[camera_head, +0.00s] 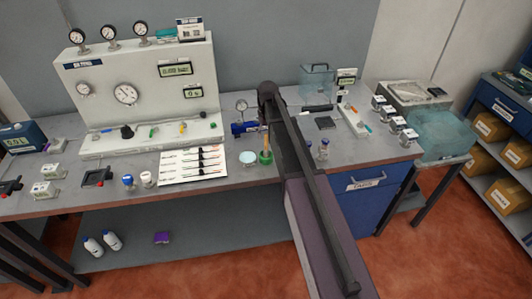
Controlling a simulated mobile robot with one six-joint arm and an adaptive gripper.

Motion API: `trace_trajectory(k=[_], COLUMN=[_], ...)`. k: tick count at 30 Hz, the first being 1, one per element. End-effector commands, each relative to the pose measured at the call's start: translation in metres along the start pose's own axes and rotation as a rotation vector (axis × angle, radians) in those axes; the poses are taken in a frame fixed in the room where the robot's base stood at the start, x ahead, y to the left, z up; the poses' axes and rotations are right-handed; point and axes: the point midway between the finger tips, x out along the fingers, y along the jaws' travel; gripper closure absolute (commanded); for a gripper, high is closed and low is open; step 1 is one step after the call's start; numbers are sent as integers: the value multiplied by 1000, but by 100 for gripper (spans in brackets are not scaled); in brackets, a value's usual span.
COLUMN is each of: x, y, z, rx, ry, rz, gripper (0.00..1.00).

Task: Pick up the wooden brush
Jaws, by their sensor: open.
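I cannot make out the wooden brush for certain. A small green item (266,157) with a thin upright part stands near the front edge of the bench, just left of my arm; it is too small to tell what it is. My dark arm (318,190) crosses the middle of the view and hides part of the bench. My gripper does not show.
A gauge panel (135,88) stands at the back left of the bench (225,190). A pale round dish (248,157) and a blue device (243,128) are near the green item. Small jars (323,148) stand right of my arm. A teal bin (440,135) is at the right.

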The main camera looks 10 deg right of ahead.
Motion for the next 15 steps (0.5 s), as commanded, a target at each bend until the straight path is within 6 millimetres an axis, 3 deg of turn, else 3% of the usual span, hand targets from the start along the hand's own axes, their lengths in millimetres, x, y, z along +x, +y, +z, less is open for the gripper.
trace_trajectory(k=[15], x=[6], y=[0], z=[0], rx=[0], ry=[0], rz=[0], gripper=[35])
